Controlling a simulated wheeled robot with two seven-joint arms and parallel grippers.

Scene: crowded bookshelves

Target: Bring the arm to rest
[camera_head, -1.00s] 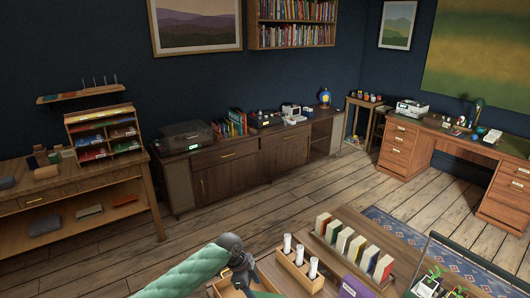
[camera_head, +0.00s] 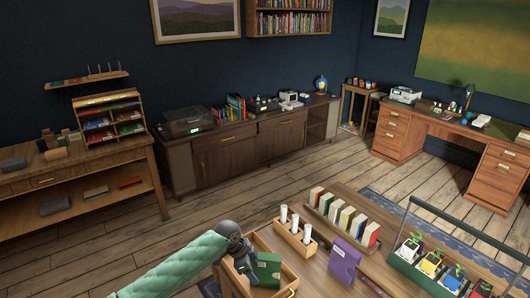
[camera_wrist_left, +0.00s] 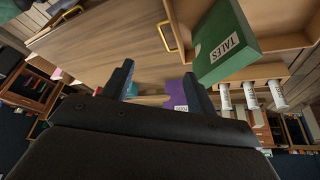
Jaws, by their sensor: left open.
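My left gripper (camera_head: 250,270) is at the left side of a wooden tray (camera_head: 289,290) on the table in the head view. Its fingers are apart and empty in the left wrist view (camera_wrist_left: 160,88). A green book (camera_head: 269,267) stands in the tray, just right of the gripper in the head view. In the left wrist view, the green book (camera_wrist_left: 222,45) reads TALES and lies beyond the fingers, not between them. My left arm comes in from the lower left in a pale green sleeve. My right gripper does not show.
Open floor (camera_head: 290,180) lies behind the table.

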